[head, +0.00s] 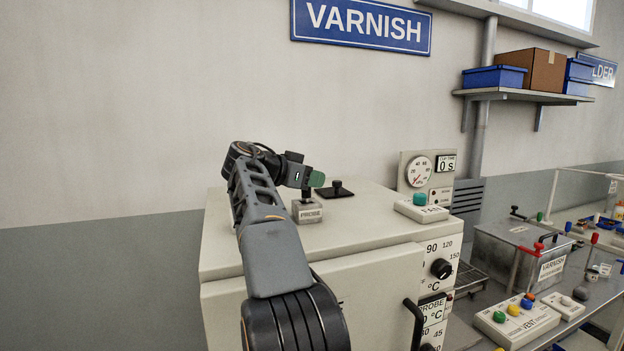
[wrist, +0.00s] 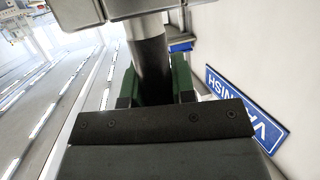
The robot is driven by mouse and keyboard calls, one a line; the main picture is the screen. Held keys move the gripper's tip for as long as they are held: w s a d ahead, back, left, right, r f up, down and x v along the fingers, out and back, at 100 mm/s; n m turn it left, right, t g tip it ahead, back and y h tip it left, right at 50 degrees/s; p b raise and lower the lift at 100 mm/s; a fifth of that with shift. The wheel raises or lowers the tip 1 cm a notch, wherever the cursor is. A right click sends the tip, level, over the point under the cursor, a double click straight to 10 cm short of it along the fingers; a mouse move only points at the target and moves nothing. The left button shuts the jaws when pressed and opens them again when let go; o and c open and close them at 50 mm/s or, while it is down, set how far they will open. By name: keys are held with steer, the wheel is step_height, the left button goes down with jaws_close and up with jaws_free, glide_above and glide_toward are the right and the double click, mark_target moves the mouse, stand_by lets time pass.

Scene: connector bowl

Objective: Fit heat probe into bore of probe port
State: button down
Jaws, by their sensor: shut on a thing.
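My gripper (head: 316,179) has green fingertips and is above the oven top, over a small pale block labelled PROBE (head: 308,216). It is shut on the heat probe (wrist: 150,65), a cylinder with a dark lower band and a light metal part, seen between the green fingers in the wrist view. In the head view a short dark shaft shows between my gripper and the block. I cannot tell whether the probe's end is in the block or just above it. The bore is not visible. A black plate with a dark knob (head: 337,188) lies just right of the block.
The pale oven (head: 320,265) fills the middle, with a FAN box with a green button (head: 421,208) and a dial panel (head: 427,178) at its right. A bench (head: 470,335) with a VARNISH tank (head: 520,255) and a VENT button box (head: 516,320) stands further right.

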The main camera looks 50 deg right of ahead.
steer(key=shift+f, duration=0.25)
steer(key=c, duration=0.9)
jaws_free()
steer(key=shift+o, duration=0.2)
steer(key=shift+r, duration=0.15)
steer(key=shift+r, duration=0.6)
steer(key=s+a+r, duration=0.9)
steer(key=s+r, duration=0.1)
steer(key=r, duration=0.1)
steer(key=shift+s+a+r+b, duration=0.2)
steer(key=shift+s+r+b, duration=0.05)
steer(key=shift+r+b, duration=0.1)
